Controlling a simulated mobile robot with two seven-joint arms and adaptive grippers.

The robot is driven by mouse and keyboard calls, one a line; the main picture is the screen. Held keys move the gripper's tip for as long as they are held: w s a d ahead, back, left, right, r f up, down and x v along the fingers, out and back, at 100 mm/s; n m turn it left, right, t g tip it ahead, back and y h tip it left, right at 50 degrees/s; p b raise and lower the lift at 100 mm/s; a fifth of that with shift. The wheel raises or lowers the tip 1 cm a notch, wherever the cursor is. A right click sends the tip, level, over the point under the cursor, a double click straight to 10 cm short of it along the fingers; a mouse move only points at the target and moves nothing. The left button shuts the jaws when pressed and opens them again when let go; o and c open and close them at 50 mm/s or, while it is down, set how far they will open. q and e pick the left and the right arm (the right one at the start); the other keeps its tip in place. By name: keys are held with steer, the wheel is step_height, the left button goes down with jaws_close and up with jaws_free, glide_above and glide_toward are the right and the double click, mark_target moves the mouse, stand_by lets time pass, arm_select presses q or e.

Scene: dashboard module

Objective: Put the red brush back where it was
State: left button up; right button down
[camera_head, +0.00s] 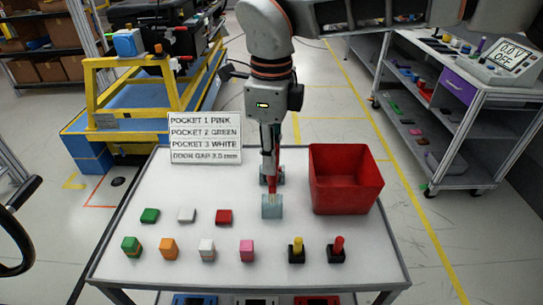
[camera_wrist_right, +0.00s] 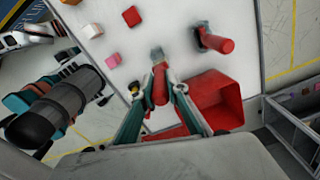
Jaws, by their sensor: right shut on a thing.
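My right gripper (camera_head: 272,178) hangs over the back middle of the white table (camera_head: 120,225), left of the red bin. It is shut on the red brush (camera_head: 271,203), which points down with a pale blue-grey head and a red handle between the fingers. In the right wrist view the gripper (camera_wrist_right: 160,84) has the red handle between its fingertips, and the brush's grey head (camera_wrist_right: 157,53) shows beyond them. I cannot tell whether the head touches the table. My left gripper is not in view.
An open red bin (camera_head: 345,195) stands right of the gripper. A yellow peg (camera_head: 297,250) and a red peg (camera_head: 337,249) stand in black bases at the front right. Several coloured blocks (camera_head: 168,247) stand at the front left. A label board (camera_head: 205,138) stands at the back.

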steer(key=shift+f, duration=0.15)
steer(key=c, duration=2)
jaws_free()
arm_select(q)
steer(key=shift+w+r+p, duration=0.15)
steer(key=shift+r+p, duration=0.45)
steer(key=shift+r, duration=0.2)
arm_select(e)
step_height(320, 180, up, 12)
steer(key=shift+r, duration=0.2)
